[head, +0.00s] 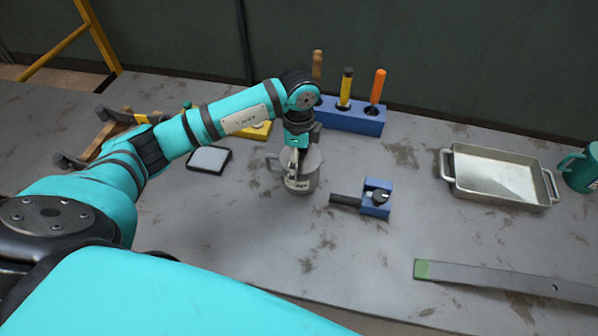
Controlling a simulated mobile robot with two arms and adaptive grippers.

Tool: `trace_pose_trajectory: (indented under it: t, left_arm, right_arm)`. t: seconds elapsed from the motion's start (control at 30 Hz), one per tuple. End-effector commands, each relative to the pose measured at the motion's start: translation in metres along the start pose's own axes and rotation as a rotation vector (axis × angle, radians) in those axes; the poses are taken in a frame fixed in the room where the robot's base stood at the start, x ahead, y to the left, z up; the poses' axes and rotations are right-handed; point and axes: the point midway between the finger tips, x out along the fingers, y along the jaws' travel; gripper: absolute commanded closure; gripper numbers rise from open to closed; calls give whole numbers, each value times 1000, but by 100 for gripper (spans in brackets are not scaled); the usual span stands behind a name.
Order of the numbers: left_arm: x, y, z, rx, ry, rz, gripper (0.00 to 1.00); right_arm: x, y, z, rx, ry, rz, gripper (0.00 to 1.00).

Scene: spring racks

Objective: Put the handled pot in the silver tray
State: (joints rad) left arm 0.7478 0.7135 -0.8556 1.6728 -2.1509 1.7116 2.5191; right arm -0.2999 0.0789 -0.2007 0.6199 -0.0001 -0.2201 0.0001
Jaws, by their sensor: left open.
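The handled pot (308,177) is a grey metal mug-like pot standing upright on the table near the middle, with its handle to the left. My left gripper (293,178) is open and points down at the pot's near left rim. The gripper covers part of the pot, and I cannot tell whether its fingers touch the wall. The silver tray (457,188) has two end handles and lies on the right side of the table; it looks empty. My right gripper is not in view.
A blue block (352,121) with upright tools stands behind the pot. A blue clamp-like tool (376,198) lies between pot and tray. A metal strip (490,279) lies front right, a teal mug (581,170) right of the tray. A dark-rimmed pad (209,159) lies left.

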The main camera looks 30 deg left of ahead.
Motion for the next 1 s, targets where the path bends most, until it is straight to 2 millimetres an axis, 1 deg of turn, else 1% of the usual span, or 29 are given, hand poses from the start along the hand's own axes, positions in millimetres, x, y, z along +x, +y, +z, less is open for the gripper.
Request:
trace_pose_trajectory:
  t: [0.1,0.67,1.0]
  left_arm:
    - [0,0,0,0,0,0,0]
    - [1,1,0,0,-1,2,73]
    - [-2,0,0,0,-1,1,74]
  right_arm:
    - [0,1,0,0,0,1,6]
    - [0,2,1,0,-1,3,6]
    - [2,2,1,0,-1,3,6]
